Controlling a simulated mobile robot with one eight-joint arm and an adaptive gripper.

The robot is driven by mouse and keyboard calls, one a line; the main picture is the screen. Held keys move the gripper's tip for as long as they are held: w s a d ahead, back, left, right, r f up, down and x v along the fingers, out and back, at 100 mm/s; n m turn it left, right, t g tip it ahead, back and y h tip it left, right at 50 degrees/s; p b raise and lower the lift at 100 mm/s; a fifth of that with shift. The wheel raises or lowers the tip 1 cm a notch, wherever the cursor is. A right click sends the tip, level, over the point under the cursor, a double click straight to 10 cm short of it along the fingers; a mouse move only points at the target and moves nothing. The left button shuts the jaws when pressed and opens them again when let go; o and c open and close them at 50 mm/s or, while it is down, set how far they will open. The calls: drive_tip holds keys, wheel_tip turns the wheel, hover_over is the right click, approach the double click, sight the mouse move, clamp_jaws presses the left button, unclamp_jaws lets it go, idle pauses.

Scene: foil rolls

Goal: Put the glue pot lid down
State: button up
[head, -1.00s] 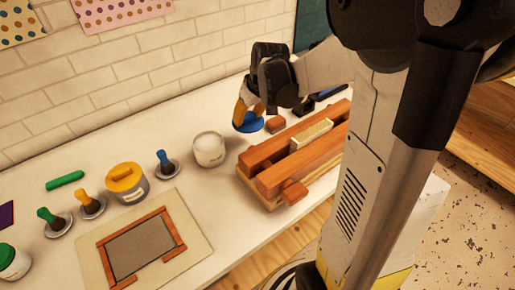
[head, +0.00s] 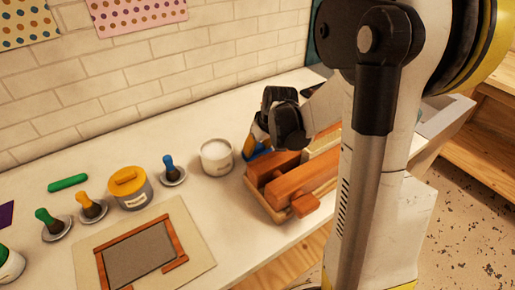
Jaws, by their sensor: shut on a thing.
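The glue pot lid is blue (head: 258,153) and shows only in part, low beside the left back end of the wooden press-like block set. My gripper (head: 251,145) is shut on the lid from above, its orange-yellow fingertips reaching down to it. The lid is close to the table; I cannot tell whether it touches, since the wooden blocks hide its near side. The open white pot (head: 216,160), with pale contents, stands upright to the left of the lid, apart from it.
The wooden block set (head: 290,180) lies just in front of my gripper. A yellow-lidded pot (head: 130,190), a blue-handled tool on a dish (head: 172,172) and a framed panel (head: 140,250) are to the left. The white table (head: 120,150) is clear along the back wall.

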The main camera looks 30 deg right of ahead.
drive_tip(key=o, duration=0.9)
drive_tip(key=shift+f, duration=0.1)
drive_tip(key=shift+o, duration=0.2)
drive_tip(key=shift+r+p, duration=0.35)
drive_tip(key=shift+r, duration=0.05)
drive_tip(key=p+v, duration=0.4)
drive_tip(key=v, duration=0.8)
drive_tip(key=shift+t, duration=0.5)
drive_tip(key=s+a+r, duration=0.1)
drive_tip(key=s+a, duration=0.1)
drive_tip(key=a, duration=0.1)
drive_tip(key=s+a+r, duration=0.2)
drive_tip(key=a, duration=0.1)
drive_tip(key=s+a+r, duration=0.1)
drive_tip(key=a+r, duration=0.1)
drive_tip(key=a, duration=0.1)
drive_tip(key=shift+s+a, duration=0.15)
drive_tip(key=shift+s, duration=0.25)
drive_tip(key=s+a+r+t, duration=0.1)
drive_tip(key=s+a, duration=0.5)
drive_tip(key=s, duration=0.1)
drive_tip(key=shift+s+a+t, duration=0.2)
drive_tip(key=shift+t, duration=0.1)
